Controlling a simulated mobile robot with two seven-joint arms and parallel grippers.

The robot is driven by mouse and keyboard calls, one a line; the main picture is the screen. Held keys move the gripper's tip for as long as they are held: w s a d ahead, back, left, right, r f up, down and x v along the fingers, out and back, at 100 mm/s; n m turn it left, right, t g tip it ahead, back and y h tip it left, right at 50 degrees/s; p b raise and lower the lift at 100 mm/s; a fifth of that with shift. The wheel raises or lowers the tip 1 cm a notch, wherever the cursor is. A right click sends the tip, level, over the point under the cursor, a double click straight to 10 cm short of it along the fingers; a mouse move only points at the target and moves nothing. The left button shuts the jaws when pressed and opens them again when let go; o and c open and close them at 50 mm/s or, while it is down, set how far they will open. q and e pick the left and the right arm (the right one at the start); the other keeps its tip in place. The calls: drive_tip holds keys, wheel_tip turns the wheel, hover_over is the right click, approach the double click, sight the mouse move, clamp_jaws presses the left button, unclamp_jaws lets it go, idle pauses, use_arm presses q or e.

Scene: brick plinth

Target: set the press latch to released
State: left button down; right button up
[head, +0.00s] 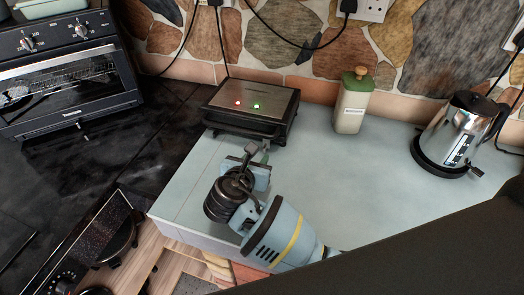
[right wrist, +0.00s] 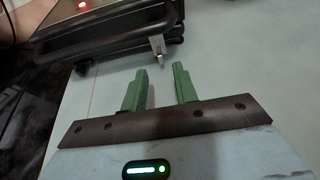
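The press (head: 250,100) is a low dark appliance with a flat metallic lid, a red light and a green light. It sits closed at the back left of the pale counter. In the right wrist view, the press (right wrist: 115,35) shows its dark front bar, with a small metal latch tab (right wrist: 158,50) at its right part. My right gripper (head: 257,152) is just in front of the press. Its green fingers (right wrist: 161,82) are apart with nothing between them, short of the latch. In the head view I cannot make out the latch clearly. My left gripper is not in view.
A cream bottle with a green lid (head: 352,100) stands right of the press, and a steel kettle (head: 458,135) farther right. A toaster oven (head: 65,75) stands left on the dark hob side. Cords hang against the stone wall. The counter's middle is clear.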

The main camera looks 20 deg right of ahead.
sight(264, 149)
drive_tip(key=shift+x, duration=2.55)
clamp_jaws()
